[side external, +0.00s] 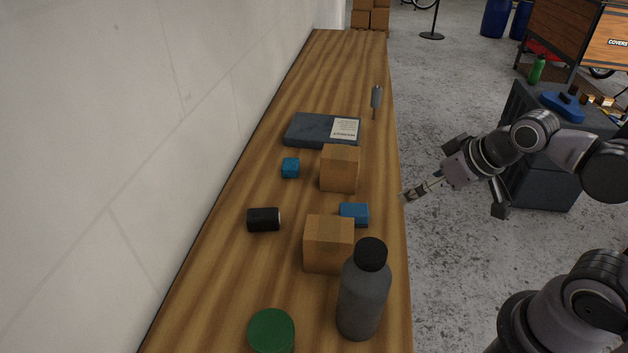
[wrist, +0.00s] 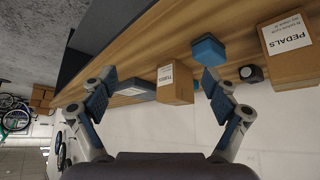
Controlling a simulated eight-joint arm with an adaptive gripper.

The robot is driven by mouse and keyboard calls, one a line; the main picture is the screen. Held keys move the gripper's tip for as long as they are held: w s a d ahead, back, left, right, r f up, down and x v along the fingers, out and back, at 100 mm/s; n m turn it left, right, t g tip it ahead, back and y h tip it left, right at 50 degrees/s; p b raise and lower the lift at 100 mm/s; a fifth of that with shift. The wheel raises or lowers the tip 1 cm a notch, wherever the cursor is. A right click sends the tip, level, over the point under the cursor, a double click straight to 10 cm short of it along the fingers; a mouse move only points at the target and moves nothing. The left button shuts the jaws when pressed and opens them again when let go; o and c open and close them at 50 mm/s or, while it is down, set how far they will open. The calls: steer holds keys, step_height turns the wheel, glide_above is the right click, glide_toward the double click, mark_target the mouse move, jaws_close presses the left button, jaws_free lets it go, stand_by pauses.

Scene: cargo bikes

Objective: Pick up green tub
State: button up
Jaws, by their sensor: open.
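The green tub (side external: 271,331) is a round, dark green-topped container at the near end of the wooden bench, cut off by the bottom edge of the side external view. I do not see it in the wrist view. My gripper (side external: 410,195) is off the bench's right edge, pointing left toward the bench, well beyond the tub from this camera. In the wrist view my gripper (wrist: 158,100) has its two fingers spread apart with nothing between them held.
On the bench (side external: 230,290) a grey bottle (side external: 362,300) stands right of the tub. Two cardboard boxes (side external: 328,245) (side external: 340,168), blue blocks (side external: 354,214) (side external: 291,167), a black cylinder (side external: 263,219), a dark flat case (side external: 305,130) and a screwdriver (side external: 376,97) lie farther back. A wall borders the left.

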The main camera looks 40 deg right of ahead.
step_height(320, 180, up, 9)
steer(key=n+g+y, duration=0.1)
steer(key=n+g, duration=0.7)
steer(key=n, duration=1.7)
glide_above(271, 328)
steer(key=f, duration=0.1)
steer(key=d+f, duration=0.1)
steer(key=f, duration=0.2)
steer(key=shift+w+d, duration=0.15)
steer(key=shift+d, duration=0.1)
steer(key=shift+a+f, duration=0.15)
steer(key=shift+f, duration=1.4)
steer(key=shift+a+f, duration=0.15)
steer(key=shift+f, duration=1.4)
steer(key=shift+s+a+f, duration=0.1)
steer(key=shift+a+f, duration=0.1)
steer(key=shift+f, duration=0.65)
steer(key=shift+s+a+f, duration=0.1)
steer(key=shift+a+f, duration=0.05)
steer(key=shift+f, duration=0.65)
steer(key=shift+s+a+f, duration=0.1)
steer(key=shift+a+f, duration=0.1)
steer(key=shift+f, duration=0.65)
